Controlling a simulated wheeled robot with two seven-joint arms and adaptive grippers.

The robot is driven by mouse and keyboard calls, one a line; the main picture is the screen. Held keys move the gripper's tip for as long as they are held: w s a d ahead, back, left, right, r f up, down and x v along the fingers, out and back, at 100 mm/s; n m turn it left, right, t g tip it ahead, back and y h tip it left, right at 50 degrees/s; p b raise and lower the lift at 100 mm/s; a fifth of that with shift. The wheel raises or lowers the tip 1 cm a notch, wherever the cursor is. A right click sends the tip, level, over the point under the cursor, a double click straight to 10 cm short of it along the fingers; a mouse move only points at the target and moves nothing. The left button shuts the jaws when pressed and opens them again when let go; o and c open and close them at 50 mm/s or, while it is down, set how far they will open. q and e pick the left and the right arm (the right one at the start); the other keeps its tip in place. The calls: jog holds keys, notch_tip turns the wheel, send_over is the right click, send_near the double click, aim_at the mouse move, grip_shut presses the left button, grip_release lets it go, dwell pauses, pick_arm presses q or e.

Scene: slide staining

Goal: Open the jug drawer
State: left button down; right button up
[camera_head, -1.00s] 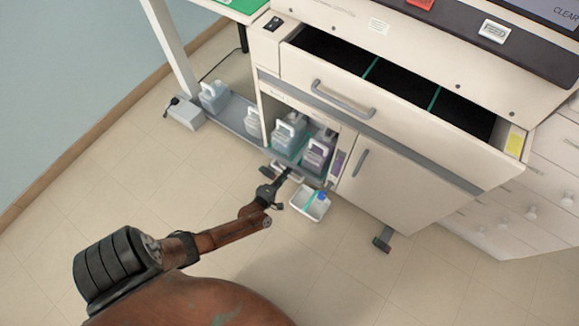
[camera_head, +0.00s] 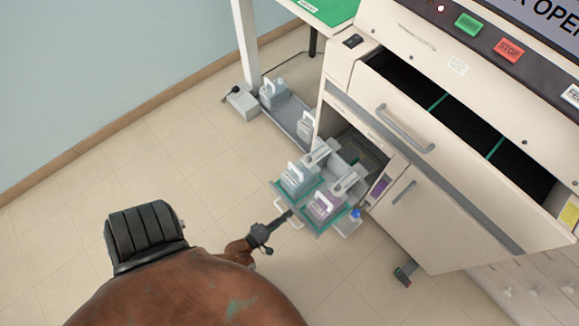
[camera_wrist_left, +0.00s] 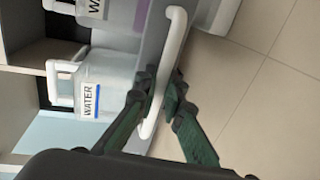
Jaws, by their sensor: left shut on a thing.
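The jug drawer (camera_head: 304,220) is pulled out of the lower left of the machine, low over the floor. In the left wrist view the white bar handle (camera_wrist_left: 173,50) passes between the dark green fingers (camera_wrist_left: 165,98). My right gripper is not in view.
A wide upper drawer (camera_head: 470,125) with black compartments stands open above. More jugs (camera_head: 273,92) stand on a low grey shelf at the left. The floor (camera_head: 170,160) in front is clear.

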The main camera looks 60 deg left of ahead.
pick_arm(q)
jog(key=shift+s+d, duration=0.15)
jog(key=shift+s, duration=0.45)
jog(key=c, duration=2.3)
grip_release()
jog(key=v, duration=1.2)
